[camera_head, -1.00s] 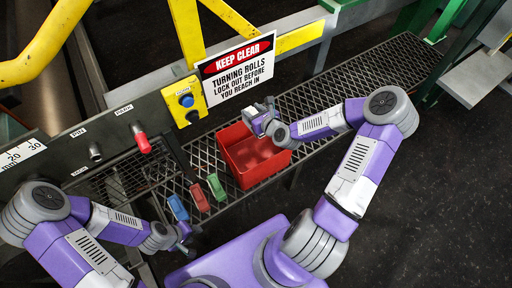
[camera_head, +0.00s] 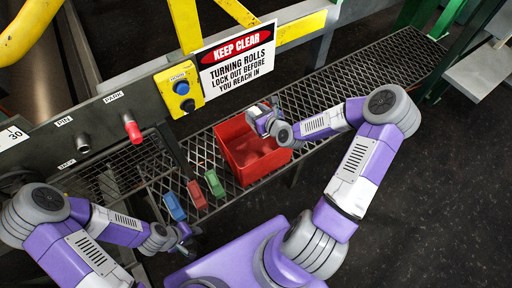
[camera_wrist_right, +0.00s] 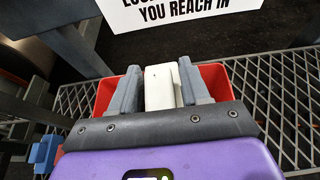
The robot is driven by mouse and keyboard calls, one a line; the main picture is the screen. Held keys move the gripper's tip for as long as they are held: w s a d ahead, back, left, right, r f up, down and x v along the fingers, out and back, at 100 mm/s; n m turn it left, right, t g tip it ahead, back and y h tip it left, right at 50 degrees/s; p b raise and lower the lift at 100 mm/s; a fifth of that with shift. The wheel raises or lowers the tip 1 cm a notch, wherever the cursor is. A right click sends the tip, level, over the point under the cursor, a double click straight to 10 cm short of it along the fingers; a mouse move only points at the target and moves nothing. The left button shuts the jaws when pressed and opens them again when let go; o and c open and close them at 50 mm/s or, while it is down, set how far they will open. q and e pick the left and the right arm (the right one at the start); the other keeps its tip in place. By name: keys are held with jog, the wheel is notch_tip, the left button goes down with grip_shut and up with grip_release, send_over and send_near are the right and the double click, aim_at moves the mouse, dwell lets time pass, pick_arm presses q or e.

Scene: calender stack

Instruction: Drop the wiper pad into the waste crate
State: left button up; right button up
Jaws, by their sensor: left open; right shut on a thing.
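The red waste crate (camera_head: 264,170) stands on the mesh walkway in the head view, and its red walls (camera_wrist_right: 215,78) show in the right wrist view. The pad is hard to make out in the head view. My left gripper (camera_head: 190,243) is open and low at the left, apart from the crate.
Blue (camera_head: 174,207), red (camera_head: 197,195) and green (camera_head: 214,185) small blocks lie on the mesh (camera_head: 345,82) left of the crate. A warning sign (camera_head: 236,58) and a yellow button box (camera_head: 180,91) stand behind it. A red-tipped knob (camera_head: 133,130) juts from the panel.

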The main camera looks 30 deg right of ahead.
jog(key=shift+r, duration=0.1)
jog(key=o, duration=1.3)
jog(key=shift+c, duration=0.2)
jog(key=p+v, duration=0.2)
jog(key=v, duration=0.5)
jog(key=shift+s+r+p, duration=0.1)
jog(key=shift+s+p, duration=0.2)
